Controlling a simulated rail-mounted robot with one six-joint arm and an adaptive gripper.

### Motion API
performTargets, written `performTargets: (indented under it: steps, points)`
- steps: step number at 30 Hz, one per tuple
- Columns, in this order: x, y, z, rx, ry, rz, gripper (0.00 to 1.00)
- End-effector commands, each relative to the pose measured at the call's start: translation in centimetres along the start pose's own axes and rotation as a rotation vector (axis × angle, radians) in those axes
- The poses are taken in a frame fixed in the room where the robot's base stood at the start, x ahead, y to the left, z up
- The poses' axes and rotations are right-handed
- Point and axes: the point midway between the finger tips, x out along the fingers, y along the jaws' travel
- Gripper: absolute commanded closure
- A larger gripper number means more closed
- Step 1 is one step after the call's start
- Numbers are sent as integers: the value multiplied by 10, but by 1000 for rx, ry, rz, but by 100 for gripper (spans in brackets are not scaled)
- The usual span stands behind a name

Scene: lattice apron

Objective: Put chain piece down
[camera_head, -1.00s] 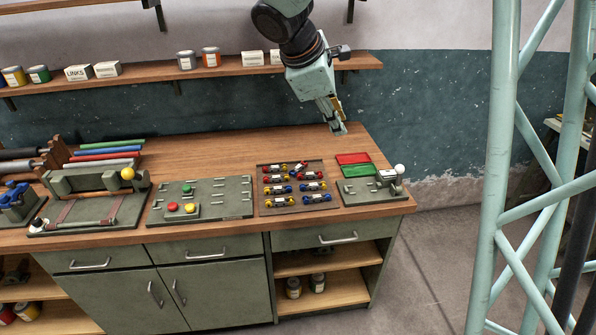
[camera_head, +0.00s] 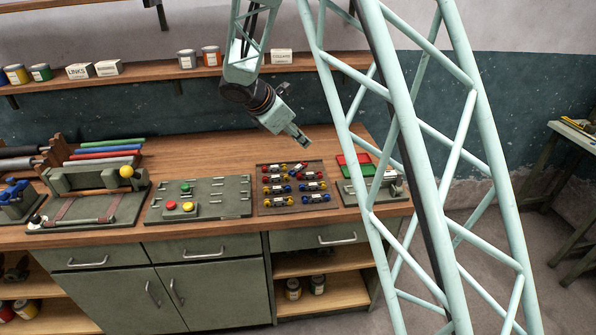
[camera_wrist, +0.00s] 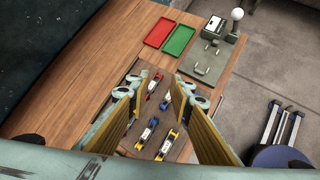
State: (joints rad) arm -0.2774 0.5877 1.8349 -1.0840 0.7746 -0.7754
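Several small chain pieces with red, blue and yellow ends lie in rows on a brown tray (camera_head: 262,208) on the workbench. My gripper (camera_head: 303,143) hangs above the back edge of this tray. In the wrist view my gripper (camera_wrist: 164,88) is open, its two fingers wide apart with nothing held between them. Below and between the fingers, a red-ended chain piece (camera_wrist: 153,82), a blue-ended one (camera_wrist: 165,99) and a yellow-ended one (camera_wrist: 168,142) lie on the tray. The fingers hide part of the tray.
A red tray (camera_wrist: 160,32) and a green tray (camera_wrist: 180,40) lie beside a grey fixture with a white knob (camera_wrist: 237,14). A grey slotted board (camera_head: 225,208) with coloured buttons stands left of the chain tray. A shelf (camera_head: 140,77) runs along the wall. Bare wood lies behind the tray.

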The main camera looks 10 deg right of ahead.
Motion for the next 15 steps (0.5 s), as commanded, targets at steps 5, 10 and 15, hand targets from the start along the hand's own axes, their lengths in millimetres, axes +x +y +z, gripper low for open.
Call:
performTargets:
  steps: [5, 10, 15]
  points:
    - [27, 22, -30, -108, -16, 20, 80]
    - [52, 41, -58, -210, -32, 38, 80]
    - [74, 57, -85, -301, -45, 56, 80]
